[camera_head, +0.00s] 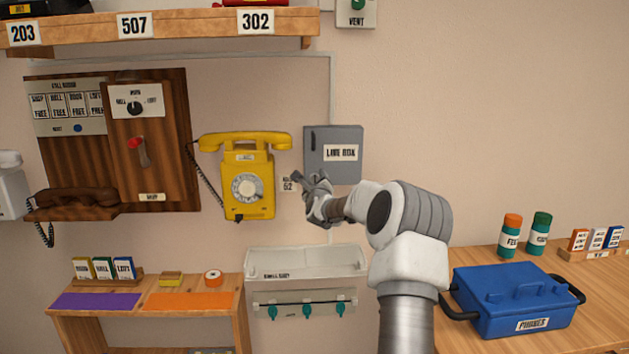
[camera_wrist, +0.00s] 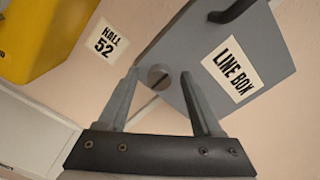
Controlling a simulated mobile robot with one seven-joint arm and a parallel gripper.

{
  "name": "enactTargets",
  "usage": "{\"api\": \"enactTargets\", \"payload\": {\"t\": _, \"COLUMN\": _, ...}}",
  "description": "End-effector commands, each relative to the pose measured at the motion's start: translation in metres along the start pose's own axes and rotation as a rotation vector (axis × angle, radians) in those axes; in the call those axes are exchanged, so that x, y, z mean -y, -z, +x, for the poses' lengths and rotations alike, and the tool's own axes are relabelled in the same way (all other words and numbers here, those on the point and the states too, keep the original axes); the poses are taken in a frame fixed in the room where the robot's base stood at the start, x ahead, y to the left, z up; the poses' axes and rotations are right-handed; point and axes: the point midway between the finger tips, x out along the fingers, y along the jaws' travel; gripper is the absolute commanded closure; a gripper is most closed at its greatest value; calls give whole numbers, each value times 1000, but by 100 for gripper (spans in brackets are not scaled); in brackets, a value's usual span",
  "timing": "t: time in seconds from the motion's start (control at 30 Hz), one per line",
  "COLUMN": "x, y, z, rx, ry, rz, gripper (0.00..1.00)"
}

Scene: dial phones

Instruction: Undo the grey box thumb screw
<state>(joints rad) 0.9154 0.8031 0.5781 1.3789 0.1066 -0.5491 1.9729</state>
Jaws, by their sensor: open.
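The grey line box (camera_head: 333,170) is on the wall right of the yellow phone, with its door shut and a "LINE BOX" label; it also shows in the wrist view (camera_wrist: 211,36). The thumb screw (camera_wrist: 158,76) is a round grey head with a dark slot, at the box's edge. In the head view my gripper hides that area. My gripper (camera_head: 312,183) is open just below and left of the box. In the wrist view its fingers (camera_wrist: 161,76) stand apart on either side of the screw head, apparently not touching it; I cannot tell the depth.
The yellow phone (camera_head: 247,178) hangs close left of my gripper, with a "HALL 52" card (camera_wrist: 104,43) beside the box. A white tray (camera_head: 305,262) with several teal hooks is below. A blue case (camera_head: 514,300) stands on the right table. The wall right of the box is bare.

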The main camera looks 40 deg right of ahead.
Motion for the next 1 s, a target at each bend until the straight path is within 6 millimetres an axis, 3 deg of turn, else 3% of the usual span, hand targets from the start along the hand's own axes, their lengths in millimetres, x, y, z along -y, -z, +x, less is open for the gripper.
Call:
{"api": "enactTargets", "payload": {"t": 0.37, "x": -1, "y": 0, "z": 4, "rx": 0, "ry": 0, "rz": 0, "gripper": 34}}
{"api": "enactTargets", "payload": {"t": 0.73, "x": 0, "y": 0, "z": 4, "rx": 0, "ry": -1, "rz": 0, "gripper": 98}}
{"api": "enactTargets", "payload": {"t": 1.0, "x": -1, "y": 0, "z": 4, "rx": 1, "ry": -1, "rz": -6, "gripper": 100}}
